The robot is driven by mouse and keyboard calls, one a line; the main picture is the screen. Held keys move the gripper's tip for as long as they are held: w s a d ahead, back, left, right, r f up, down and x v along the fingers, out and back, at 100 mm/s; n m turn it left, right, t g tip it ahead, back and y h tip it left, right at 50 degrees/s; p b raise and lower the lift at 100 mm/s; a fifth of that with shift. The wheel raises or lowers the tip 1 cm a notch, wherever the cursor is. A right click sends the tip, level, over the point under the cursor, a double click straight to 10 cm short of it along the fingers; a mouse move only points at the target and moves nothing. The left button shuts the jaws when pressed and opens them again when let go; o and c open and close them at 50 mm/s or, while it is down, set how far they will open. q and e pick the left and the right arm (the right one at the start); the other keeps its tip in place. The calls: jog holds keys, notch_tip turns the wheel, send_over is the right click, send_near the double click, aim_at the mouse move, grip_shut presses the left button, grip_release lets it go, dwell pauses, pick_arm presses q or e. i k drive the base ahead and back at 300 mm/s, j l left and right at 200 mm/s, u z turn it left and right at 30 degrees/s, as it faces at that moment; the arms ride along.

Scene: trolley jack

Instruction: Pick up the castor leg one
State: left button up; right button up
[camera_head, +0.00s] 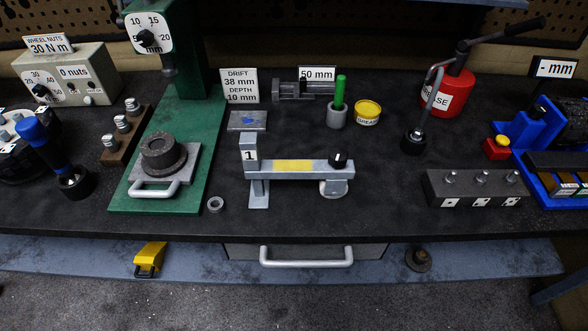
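The castor leg one (293,172) lies on the dark bench top near the front middle. It is a grey metal bar with a yellow band along its middle. Its left end has an upright plate marked "1" and a foot reaching down toward the bench. Its right end has a black knob on top and a pale castor wheel (334,187) below. Neither gripper shows in the head view, and nothing touches the leg.
A green press (195,130) with a handled plate stands to the left. A grey block with studs (474,188) and a blue vice (530,130) are right. A small ring (215,204) lies left of the leg. A drawer handle (306,262) projects below the bench edge. Bench in front is clear.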

aim_at(333, 181)
jog(key=l+u, duration=0.15)
jog(key=l, duration=0.3)
jog(key=k+l+u, duration=0.1)
jog(key=l, duration=0.35)
jog(key=k+l+u, duration=0.15)
jog(key=l, duration=0.3)
jog(key=l+u, duration=0.15)
jog(key=l, duration=0.3)
jog(key=k+l+u, duration=0.1)
jog(key=l, duration=0.35)
jog(key=k, duration=0.1)
